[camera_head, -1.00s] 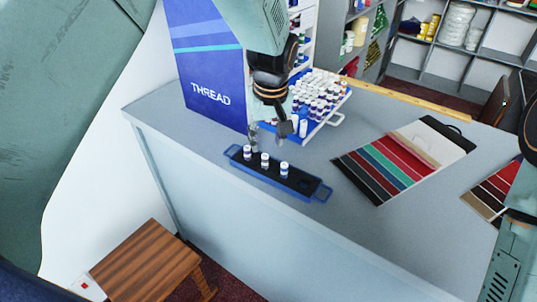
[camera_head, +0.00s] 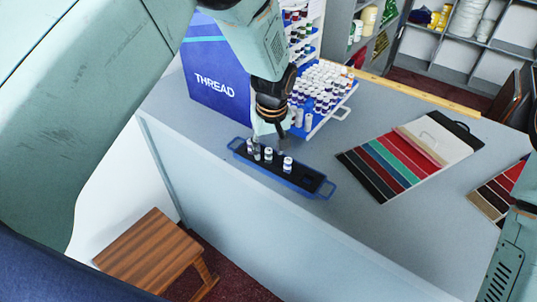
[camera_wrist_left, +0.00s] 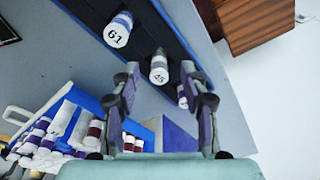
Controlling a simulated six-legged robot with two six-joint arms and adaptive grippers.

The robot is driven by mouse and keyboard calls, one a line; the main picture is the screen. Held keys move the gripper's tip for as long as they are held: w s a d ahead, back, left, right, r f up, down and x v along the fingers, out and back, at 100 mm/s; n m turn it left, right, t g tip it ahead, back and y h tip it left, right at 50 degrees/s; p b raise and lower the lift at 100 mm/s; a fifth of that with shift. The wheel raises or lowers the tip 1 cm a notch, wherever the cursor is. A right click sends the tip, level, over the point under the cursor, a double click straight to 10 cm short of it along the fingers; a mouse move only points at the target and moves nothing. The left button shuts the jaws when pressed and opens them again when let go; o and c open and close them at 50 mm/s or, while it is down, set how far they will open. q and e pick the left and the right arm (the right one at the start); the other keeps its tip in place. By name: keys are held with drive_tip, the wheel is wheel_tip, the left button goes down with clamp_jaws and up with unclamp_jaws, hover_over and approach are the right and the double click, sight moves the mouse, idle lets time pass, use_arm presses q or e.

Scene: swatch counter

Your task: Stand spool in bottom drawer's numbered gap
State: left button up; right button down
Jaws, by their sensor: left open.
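Three white-topped thread spools stand in a blue-rimmed black tray (camera_head: 318,188) on the counter. The middle spool (camera_head: 268,154) reads 45 in the left wrist view (camera_wrist_left: 159,68). Another spool (camera_head: 287,165) reads 61 there (camera_wrist_left: 118,30); the third (camera_wrist_left: 182,97) is partly hidden by a finger. My left gripper (camera_head: 268,146) is open, pointing down over the tray; the wrist view shows the 45 spool between its fingertips (camera_wrist_left: 161,74). The bottom drawer (camera_head: 340,101) of the blue THREAD cabinet (camera_head: 215,85) is pulled out, full of spools. My arm hides part of it; I cannot make out its gap.
A striped swatch card (camera_head: 395,160) lies right of the tray, with another (camera_head: 497,188) farther right. A yellow ruler (camera_head: 415,96) runs along the counter's back edge. A wooden stool (camera_head: 150,252) stands below. Counter space before the drawer handle (camera_head: 341,113) is clear.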

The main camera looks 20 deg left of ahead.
use_arm(q)
drive_tip(key=shift+d, duration=0.15)
drive_tip(key=shift+a, duration=0.2)
drive_tip(key=c, duration=0.5)
drive_tip(key=shift+d, duration=0.1)
drive_tip(key=shift+c, duration=2.2)
